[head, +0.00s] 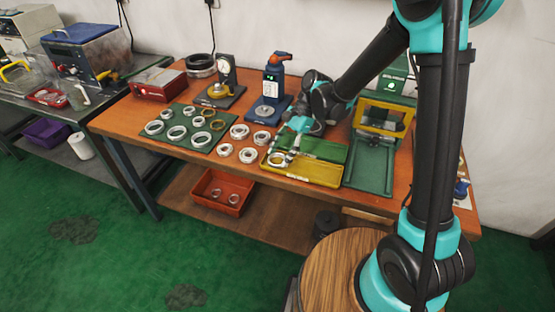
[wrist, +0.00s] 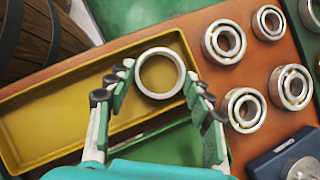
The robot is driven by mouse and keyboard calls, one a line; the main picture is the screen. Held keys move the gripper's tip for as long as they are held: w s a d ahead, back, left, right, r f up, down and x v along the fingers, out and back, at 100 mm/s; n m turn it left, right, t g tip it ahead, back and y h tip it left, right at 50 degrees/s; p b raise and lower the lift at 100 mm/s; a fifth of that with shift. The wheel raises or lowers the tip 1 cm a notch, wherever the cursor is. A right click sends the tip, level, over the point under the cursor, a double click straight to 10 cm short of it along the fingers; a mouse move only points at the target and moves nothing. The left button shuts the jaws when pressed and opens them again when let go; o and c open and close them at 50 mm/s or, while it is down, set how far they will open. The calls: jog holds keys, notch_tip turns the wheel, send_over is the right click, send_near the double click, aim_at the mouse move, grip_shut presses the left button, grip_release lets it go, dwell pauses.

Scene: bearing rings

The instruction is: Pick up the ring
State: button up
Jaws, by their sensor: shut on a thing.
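A thin, pale metal ring (wrist: 158,51) is between the two fingers of my gripper (wrist: 160,76) in the wrist view. The fingertips touch it on opposite sides, so my gripper is shut on it. Behind the ring in that view is the yellow tray (wrist: 60,110). In the head view my gripper (head: 287,148) is over the left end of the yellow tray (head: 318,172), with the ring (head: 277,160) low at its fingertips. I cannot tell whether the ring is clear of the tray floor.
A green tray (head: 322,148) adjoins the yellow one. Several bearing rings (head: 239,131) stand on the bench to the left, with more on a green mat (head: 166,144). A blue press (head: 271,85) and dial gauge stand (head: 226,75) are behind. A green-yellow frame (head: 383,118) is to the right.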

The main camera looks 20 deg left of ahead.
aim_at(280, 157)
jog(key=shift+r, duration=0.1)
notch_tip(280, 157, up, 20)
dwell(0.5)
